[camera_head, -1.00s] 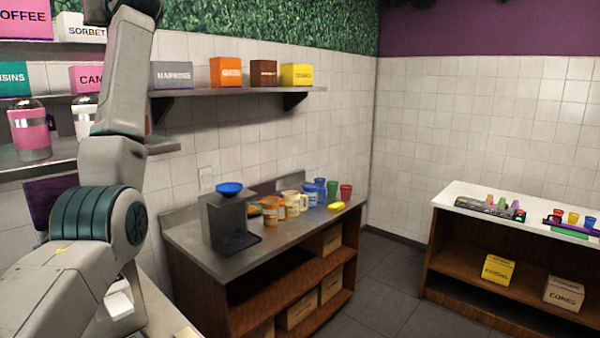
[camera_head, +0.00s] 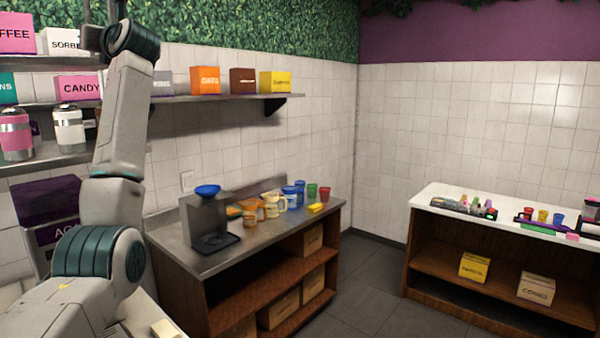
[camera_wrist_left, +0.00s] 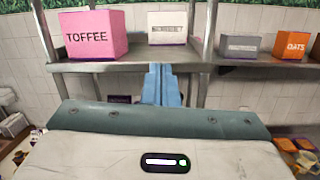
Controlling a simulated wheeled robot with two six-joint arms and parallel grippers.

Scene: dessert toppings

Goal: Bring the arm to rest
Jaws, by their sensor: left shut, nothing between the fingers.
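My left arm (camera_head: 125,120) rises along the left side of the head view, its upper joint near the top edge. My left gripper is out of sight there. In the left wrist view its blue fingers (camera_wrist_left: 161,84) are together and empty. They point toward the wall shelf (camera_wrist_left: 130,67), with a pink toffee box (camera_wrist_left: 95,38) and a white box (camera_wrist_left: 167,28) behind them. I cannot tell the gap between fingers and shelf. My right gripper is in neither view.
A steel counter (camera_head: 190,262) holds a dispenser with a blue bowl (camera_head: 207,190), several cups and tubs. A white-topped counter (camera_head: 450,192) with toppings and cups stands at right. Shelves with boxes line the left wall. Grey floor (camera_head: 365,275) lies clear between the counters.

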